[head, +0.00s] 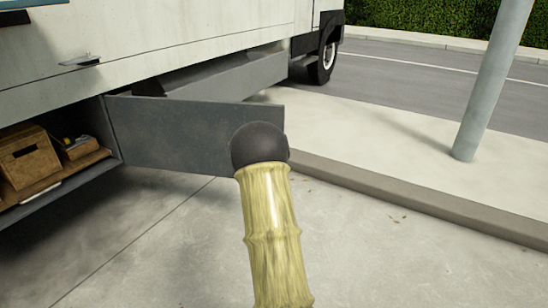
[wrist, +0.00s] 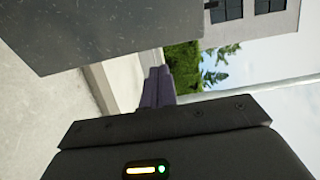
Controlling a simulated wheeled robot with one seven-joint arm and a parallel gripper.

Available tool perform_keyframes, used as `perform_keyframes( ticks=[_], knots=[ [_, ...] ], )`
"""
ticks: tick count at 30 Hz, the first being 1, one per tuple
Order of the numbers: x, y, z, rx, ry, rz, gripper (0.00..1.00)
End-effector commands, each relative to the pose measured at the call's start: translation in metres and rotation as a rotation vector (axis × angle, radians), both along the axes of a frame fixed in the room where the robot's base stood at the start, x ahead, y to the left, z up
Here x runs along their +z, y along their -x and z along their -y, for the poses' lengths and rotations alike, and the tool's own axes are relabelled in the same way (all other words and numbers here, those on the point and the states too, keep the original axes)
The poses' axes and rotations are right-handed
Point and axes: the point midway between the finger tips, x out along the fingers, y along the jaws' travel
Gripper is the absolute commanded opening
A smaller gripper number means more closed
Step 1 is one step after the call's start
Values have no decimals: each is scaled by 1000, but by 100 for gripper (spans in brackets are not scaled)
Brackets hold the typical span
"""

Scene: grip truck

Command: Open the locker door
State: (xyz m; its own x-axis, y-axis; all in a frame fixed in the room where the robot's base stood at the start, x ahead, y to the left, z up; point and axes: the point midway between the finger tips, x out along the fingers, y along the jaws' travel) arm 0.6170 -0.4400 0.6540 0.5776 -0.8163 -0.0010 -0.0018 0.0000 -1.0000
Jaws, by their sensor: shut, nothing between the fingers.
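The locker door (head: 180,135) is a dark grey panel, hinged at the right side of the locker opening low on the white truck. It stands swung well out from the truck, and the locker is open. In the wrist view the door (wrist: 110,32) fills the upper left as a grey speckled panel. My gripper (wrist: 157,88) shows there with its two fingers together and nothing between them. The fingers are near the door's edge; I cannot tell if they touch it. In the head view my arm hides the gripper.
Inside the locker are a cardboard box (head: 27,158) and some tools (head: 80,148). A kerb (head: 400,195) runs along the right, with a grey pole (head: 490,85) on the pavement. The concrete in front of the locker is clear.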

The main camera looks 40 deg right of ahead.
Motion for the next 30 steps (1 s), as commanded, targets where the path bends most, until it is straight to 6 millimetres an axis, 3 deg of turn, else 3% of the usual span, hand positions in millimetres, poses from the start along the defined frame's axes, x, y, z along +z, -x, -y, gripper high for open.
perform_keyframes(
  ticks=[3, 18, 30],
  knots=[
    [2, 7, -21, 10, -2, -1, 0],
    [1, 60, -71, -8, -2, 0, 0],
    [0, 64, -79, -4, -1, 1, 0]
  ],
)
